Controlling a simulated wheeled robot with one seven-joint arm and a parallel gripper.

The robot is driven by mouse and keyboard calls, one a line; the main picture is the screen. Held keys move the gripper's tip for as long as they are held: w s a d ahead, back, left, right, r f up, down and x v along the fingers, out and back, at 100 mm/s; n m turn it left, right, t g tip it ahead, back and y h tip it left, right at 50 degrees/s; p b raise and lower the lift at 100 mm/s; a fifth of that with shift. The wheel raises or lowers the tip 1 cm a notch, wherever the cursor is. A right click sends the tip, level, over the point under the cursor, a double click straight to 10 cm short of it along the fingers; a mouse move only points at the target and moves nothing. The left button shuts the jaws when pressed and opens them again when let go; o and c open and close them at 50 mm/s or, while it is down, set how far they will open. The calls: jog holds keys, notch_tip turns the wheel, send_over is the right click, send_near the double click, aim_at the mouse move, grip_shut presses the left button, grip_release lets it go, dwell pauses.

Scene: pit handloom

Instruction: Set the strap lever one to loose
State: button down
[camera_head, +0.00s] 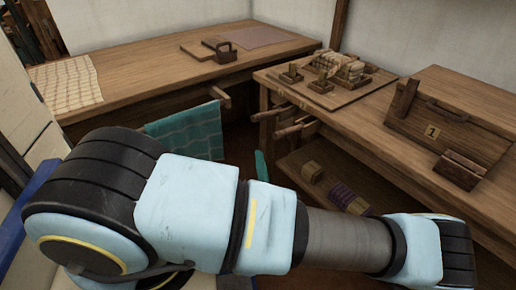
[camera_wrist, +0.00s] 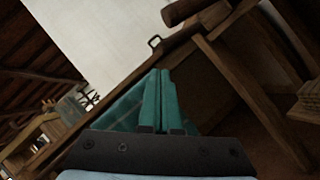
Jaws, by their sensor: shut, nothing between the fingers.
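On the right-hand bench, a dark wooden board (camera_head: 410,125) bears a yellow plate marked "1" (camera_head: 432,132). An upright wooden piece (camera_head: 405,97) stands at the board's left end and looks like strap lever one. I cannot tell its setting from here. My gripper (camera_wrist: 161,76) has teal fingers, which are together and empty in the wrist view. In the head view my arm crosses the foreground and hides most of the gripper. The wrist view does not clearly show the lever, and the gripper is apart from the board.
A slotted wooden block (camera_head: 459,169) sits in front of the board. A tray of small wooden parts (camera_head: 325,92) is further back. A teal checked cloth (camera_head: 190,131) hangs before the left bench (camera_head: 140,68). Wooden pegs (camera_head: 290,131) jut from the right bench's left edge.

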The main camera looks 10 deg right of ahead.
aim_at(268, 115)
notch_tip(268, 115, down, 7)
jog(key=w+d+n+t+y+b, duration=0.1)
jog(key=n+y+b, duration=0.3)
jog(key=n, duration=0.4)
jog(key=shift+w+d+f+y+b, duration=0.2)
jog(key=shift+d+y+b, duration=0.2)
jog(key=shift+d+y, duration=0.3)
jog(key=shift+r, duration=0.15)
jog(key=s+d+r+p+x, duration=0.1)
jog(key=r+p+x, duration=0.1)
jog(key=x, duration=1)
jog(key=shift+w+r+p, duration=0.25)
jog(key=shift+r+p, duration=0.2)
jog(key=shift+p, duration=0.05)
jog(key=shift+d, duration=0.1)
